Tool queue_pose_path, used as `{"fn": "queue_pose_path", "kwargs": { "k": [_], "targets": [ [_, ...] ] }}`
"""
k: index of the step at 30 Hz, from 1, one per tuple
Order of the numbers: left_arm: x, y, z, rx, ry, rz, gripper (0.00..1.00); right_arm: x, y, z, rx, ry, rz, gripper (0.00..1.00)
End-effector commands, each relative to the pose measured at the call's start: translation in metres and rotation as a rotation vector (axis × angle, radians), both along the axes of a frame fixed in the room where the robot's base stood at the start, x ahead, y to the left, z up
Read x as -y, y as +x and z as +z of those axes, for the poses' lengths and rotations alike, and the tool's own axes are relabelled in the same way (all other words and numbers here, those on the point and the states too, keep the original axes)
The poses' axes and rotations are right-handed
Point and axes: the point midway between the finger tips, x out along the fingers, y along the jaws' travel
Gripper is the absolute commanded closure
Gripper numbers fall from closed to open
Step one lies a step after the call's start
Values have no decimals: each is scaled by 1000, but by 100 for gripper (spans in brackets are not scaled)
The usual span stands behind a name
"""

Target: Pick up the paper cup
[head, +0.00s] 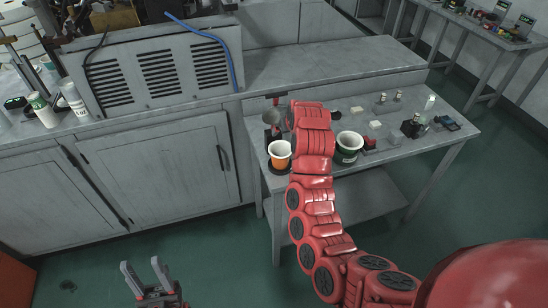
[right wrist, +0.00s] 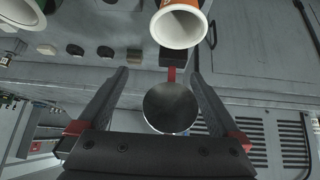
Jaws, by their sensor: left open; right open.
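An orange paper cup with a white rim (head: 280,154) stands on a dark round base at the left front of the small grey table. It also shows at the top of the right wrist view (right wrist: 180,25), beyond the fingertips. A green and white cup (head: 349,146) stands to its right. My right gripper (right wrist: 159,73) is open; a round metal cup on a red stem (right wrist: 170,107) appears between its spread fingers, apart from both. In the head view my red right arm hides that gripper. My left gripper (head: 141,264) is open and empty, low over the floor.
The small table (head: 440,143) also holds small bottles, dark discs and a dark device (head: 412,126). A grey vented machine (head: 150,70) stands on the cabinet counter behind left. White cups (head: 42,109) stand at that counter's left end. Green floor is open around my left gripper.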

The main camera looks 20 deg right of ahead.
Motion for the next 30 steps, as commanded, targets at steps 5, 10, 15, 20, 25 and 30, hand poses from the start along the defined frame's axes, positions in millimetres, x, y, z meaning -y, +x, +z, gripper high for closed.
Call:
{"fn": "queue_pose_path", "kwargs": {
  "k": [5, 10, 15, 20, 25, 30],
  "targets": [
    [0, 0, 4, 0, 0, 0, 50, -4, -34, 16, -193, 26, 37, 0],
    [0, 0, -3, 0, 0, 0, 50, -6, -45, 13, -252, 33, 49, 0],
    [0, 0, -26, 0, 0, 0, 50, -7, -37, -10, -252, 31, 48, 0],
    [0, 0, -57, 0, 0, 0, 50, -7, -27, -33, -249, 31, 48, 0],
    [0, 0, -66, -1, 0, 0, 50, -7, -14, -56, -256, 35, 46, 0],
    [0, 0, -52, 0, 0, 0, 50, -8, -2, -78, -252, 36, 48, 0]
  ]
}}
